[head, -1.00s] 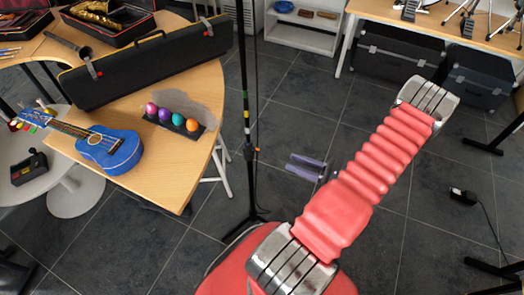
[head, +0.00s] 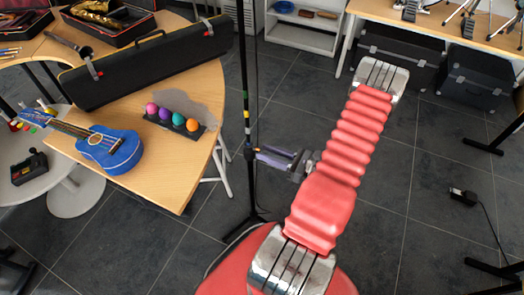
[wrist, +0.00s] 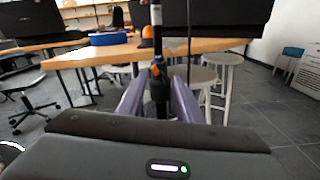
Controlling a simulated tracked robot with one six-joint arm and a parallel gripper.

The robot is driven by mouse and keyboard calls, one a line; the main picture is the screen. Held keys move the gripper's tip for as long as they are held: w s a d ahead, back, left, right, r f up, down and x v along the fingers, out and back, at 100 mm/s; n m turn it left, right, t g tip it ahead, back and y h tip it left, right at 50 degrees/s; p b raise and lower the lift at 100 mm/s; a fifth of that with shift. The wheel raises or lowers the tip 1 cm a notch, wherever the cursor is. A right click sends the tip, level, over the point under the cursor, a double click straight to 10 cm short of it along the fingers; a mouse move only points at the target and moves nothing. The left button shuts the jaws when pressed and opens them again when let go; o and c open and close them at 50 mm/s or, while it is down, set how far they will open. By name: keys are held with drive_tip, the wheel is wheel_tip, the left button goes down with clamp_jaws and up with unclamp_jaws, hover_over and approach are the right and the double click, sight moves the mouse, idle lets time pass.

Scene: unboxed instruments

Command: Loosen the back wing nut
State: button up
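A dark upright stand pole (head: 246,100) rises left of my arm in the head view. It also runs down the middle of the wrist view (wrist: 157,45). A small orange piece (wrist: 155,70), apparently the wing nut, sits on the pole's dark collar (wrist: 159,88) in the wrist view, between and beyond my fingers. My gripper (head: 259,155) has its two purple fingers spread and its tips at the pole. In the wrist view, my open gripper (wrist: 156,92) has a finger on each side of the collar. I cannot tell whether either finger touches it.
A wooden table (head: 190,165) with a blue ukulele (head: 110,149), several coloured eggs (head: 178,119) and a long black case (head: 150,65) stands left of the pole. White stools (wrist: 222,70) stand behind the pole in the wrist view. The tiled floor (head: 420,210) to the right is mostly clear.

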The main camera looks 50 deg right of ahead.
sight(257, 150)
drive_tip(key=shift+x, duration=1.3)
drive_tip(key=shift+c, duration=0.5)
clamp_jaws()
drive_tip(key=shift+d, duration=0.1)
